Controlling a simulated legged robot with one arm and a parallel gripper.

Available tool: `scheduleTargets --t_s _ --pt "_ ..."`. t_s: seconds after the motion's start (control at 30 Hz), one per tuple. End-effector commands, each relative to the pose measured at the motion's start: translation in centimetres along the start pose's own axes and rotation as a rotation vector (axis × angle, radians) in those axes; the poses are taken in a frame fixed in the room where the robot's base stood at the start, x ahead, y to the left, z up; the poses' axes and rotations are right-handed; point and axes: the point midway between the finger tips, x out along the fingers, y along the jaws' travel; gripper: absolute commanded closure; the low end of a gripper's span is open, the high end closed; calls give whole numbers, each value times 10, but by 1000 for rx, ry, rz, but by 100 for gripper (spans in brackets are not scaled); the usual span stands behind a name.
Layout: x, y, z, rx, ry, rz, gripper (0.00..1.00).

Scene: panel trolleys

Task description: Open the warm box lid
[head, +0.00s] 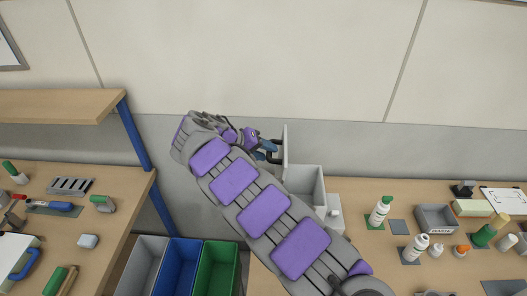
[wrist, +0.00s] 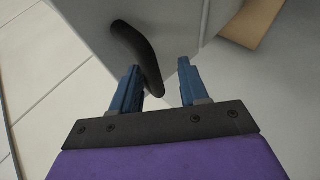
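The warm box (head: 308,186) is a pale grey box on the right-hand bench, with its open top facing up. Its lid (head: 284,146) stands about upright at the box's left side, seen almost edge-on. A dark curved handle (wrist: 140,52) sticks out from the pale lid face in the wrist view. My gripper (head: 266,150) is at the handle side of the lid. In the wrist view my gripper (wrist: 160,78) has its two blue fingers apart, and the handle's free end shows between them, nearer the left finger. I cannot tell whether either finger touches it.
The right bench (head: 350,205) carries bottles, a grey bin (head: 437,219) and small items. A left bench (head: 130,190) holds tools under a wooden shelf (head: 60,105). Grey, blue and green bins (head: 217,268) stand between the benches. The wall (head: 240,60) is close behind.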

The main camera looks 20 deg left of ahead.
Motion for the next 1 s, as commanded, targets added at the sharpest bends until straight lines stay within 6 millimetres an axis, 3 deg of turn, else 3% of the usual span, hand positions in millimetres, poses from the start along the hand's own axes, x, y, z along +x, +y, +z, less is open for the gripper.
scheduleTargets --t_s 0.27,0.7,1.0 --pt "-15 1 -1 1 5 1 56" --pt "-92 -1 -2 -1 4 -3 56" --pt "-120 0 -2 -1 3 -2 56"
